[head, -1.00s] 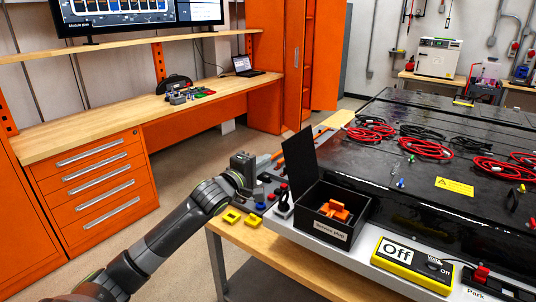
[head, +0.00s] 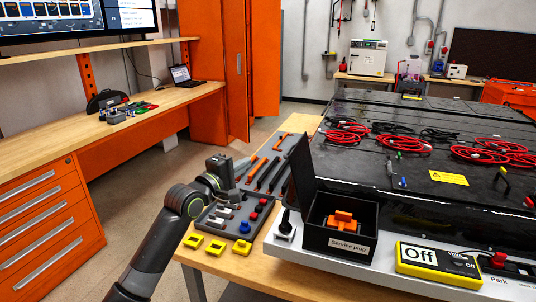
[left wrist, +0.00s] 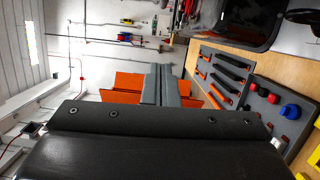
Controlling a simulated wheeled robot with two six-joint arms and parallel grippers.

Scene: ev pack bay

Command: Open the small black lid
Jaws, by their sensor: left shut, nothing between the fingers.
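The small black lid (head: 302,171) stands raised, roughly upright, at the left side of the black box labelled "Service plug" (head: 336,241). The box is open at the top, and an orange plug (head: 343,222) shows inside it. My left gripper (head: 222,167) is left of the lid, apart from it, over the tool tray. Its fingers are shut and empty; they also show closed in the left wrist view (left wrist: 168,85). My right gripper is in no view.
A grey tool tray (head: 222,222) lies on the wooden bench left of the box, with yellow blocks (head: 216,247) in front. A yellow "Off" sign (head: 438,261) stands right of the box. Red cables (head: 345,139) lie on the black pack behind.

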